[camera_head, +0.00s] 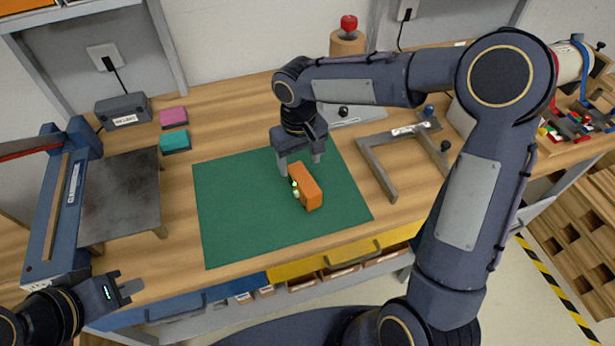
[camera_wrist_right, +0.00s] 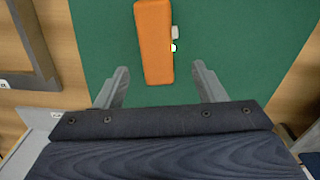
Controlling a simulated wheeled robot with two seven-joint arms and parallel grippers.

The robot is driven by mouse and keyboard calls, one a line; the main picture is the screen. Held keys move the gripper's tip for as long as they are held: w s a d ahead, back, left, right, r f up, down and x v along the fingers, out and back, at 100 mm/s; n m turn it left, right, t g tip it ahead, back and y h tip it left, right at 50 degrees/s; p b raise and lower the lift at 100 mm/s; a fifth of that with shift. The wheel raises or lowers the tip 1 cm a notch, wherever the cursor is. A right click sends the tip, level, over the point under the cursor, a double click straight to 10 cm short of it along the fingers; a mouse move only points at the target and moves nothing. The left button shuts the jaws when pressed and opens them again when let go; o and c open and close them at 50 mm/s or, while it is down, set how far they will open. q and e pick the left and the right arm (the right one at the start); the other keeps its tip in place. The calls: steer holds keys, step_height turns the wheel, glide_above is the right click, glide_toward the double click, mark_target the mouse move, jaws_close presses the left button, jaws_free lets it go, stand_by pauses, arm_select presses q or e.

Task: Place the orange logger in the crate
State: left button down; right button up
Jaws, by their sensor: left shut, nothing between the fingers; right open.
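The orange logger (camera_head: 306,186) lies on the green mat (camera_head: 235,215), with small pale and green-lit parts on its side. It also shows in the right wrist view (camera_wrist_right: 153,45), its near end between the fingertips in the picture. My right gripper (camera_head: 300,162) is open, at the far end of the logger; the wrist view (camera_wrist_right: 160,70) shows both fingers apart and clear of it. My left gripper (camera_head: 128,288) is shut and empty, in front of the bench at lower left. I cannot tell for certain which thing is the crate.
A blue-framed stand with a dark plate (camera_head: 120,195) is left of the mat. Pink (camera_head: 173,117) and teal (camera_head: 174,141) blocks lie behind. A grey frame (camera_head: 378,170) lies right of the mat. The mat's left half is clear.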

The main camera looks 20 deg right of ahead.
mark_target(302, 175)
steer(key=f+p, duration=0.1)
steer(key=f, duration=0.6)
steer(key=shift+d+f, duration=0.15)
steer(key=shift+d, duration=0.05)
steer(key=shift+c, duration=0.3)
steer(key=c, duration=1.2)
